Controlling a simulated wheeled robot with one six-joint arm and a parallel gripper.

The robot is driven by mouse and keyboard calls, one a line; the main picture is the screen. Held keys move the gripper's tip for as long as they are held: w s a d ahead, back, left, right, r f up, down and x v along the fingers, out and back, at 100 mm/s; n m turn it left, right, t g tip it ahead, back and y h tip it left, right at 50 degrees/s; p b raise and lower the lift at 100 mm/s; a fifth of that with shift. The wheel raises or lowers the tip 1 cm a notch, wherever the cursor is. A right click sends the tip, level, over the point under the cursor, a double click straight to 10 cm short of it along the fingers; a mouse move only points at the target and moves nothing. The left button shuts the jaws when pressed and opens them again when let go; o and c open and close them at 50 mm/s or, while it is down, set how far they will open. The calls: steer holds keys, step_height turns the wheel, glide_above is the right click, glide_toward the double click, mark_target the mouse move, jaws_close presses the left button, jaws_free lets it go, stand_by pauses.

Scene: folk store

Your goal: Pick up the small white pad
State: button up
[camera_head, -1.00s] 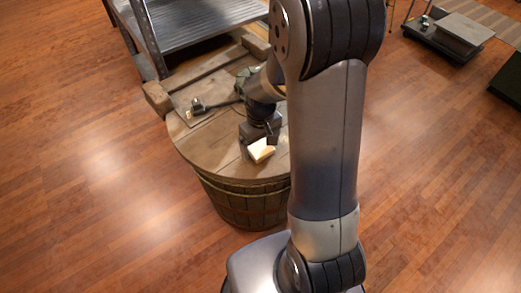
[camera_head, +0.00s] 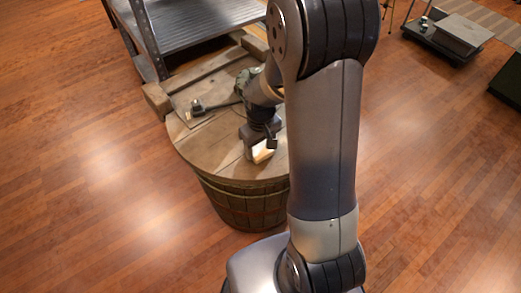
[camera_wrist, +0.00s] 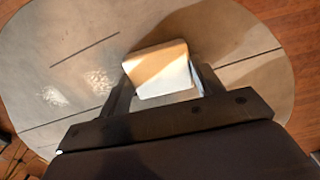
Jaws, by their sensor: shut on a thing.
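The small white pad (camera_wrist: 158,70) is a light, rounded square block between the two fingers in the wrist view. Part of its top is in warm shade. It also shows in the head view (camera_head: 262,154) near the front of the wooden barrel top (camera_head: 205,155). My gripper (camera_wrist: 160,88) is shut on the pad, one finger on each side. In the head view my gripper (camera_head: 262,148) is low over the barrel top. I cannot tell whether the pad still touches the wood.
A wooden crate frame (camera_head: 158,98) and a metal shelf (camera_head: 190,30) stand behind. A low scale (camera_head: 450,35) is at the far right. The wooden floor (camera_head: 90,180) at left is clear.

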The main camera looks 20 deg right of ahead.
mark_target(261, 149)
steer(key=shift+r, duration=0.1)
step_height(261, 149, up, 10)
steer(key=p, duration=0.1)
stand_by(0.3)
